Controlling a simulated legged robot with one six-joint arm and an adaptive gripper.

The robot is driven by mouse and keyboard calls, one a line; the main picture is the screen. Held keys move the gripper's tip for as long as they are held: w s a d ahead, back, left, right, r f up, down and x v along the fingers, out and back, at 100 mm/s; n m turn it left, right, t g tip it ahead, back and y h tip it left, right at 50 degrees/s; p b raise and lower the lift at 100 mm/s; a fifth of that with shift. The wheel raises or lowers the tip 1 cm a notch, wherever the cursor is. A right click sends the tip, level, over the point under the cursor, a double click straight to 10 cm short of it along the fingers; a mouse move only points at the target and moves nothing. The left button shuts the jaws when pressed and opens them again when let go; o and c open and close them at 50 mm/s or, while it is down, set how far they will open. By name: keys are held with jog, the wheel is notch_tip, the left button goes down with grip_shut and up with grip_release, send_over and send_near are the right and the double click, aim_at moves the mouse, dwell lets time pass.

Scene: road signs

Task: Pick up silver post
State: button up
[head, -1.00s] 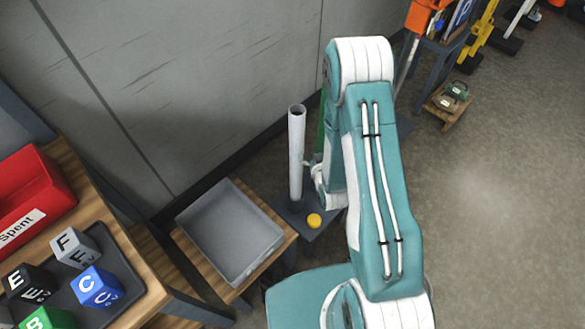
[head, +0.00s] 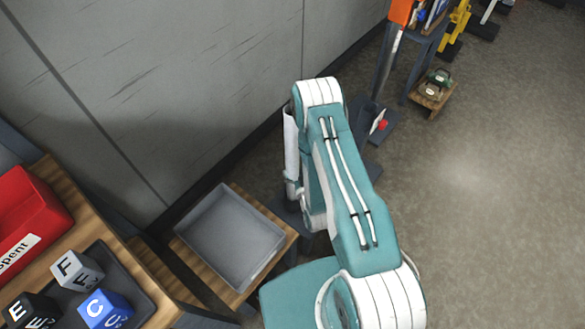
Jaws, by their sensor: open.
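My gripper (head: 293,188) is small in view and partly hidden by my arm. It is open, low down at the post's lower part. I cannot tell whether the fingers touch the post or are around it.
A grey tray (head: 232,236) sits on a low wooden stand left of the post. Lettered cubes (head: 78,270) and a red bin (head: 28,215) are on the left table. A post with an orange top (head: 388,62) stands at the back. Open floor (head: 480,180) lies right.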

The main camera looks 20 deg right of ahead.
aim_at(294, 165)
jog(key=w, duration=0.3)
jog(key=w+f, duration=0.1)
jog(key=shift+w+a, duration=0.25)
jog(key=shift+a, duration=0.05)
jog(key=shift+w+d+f, duration=0.1)
jog(key=shift+w+d, duration=0.05)
jog(key=shift+w, duration=0.15)
jog(key=c, duration=1.3)
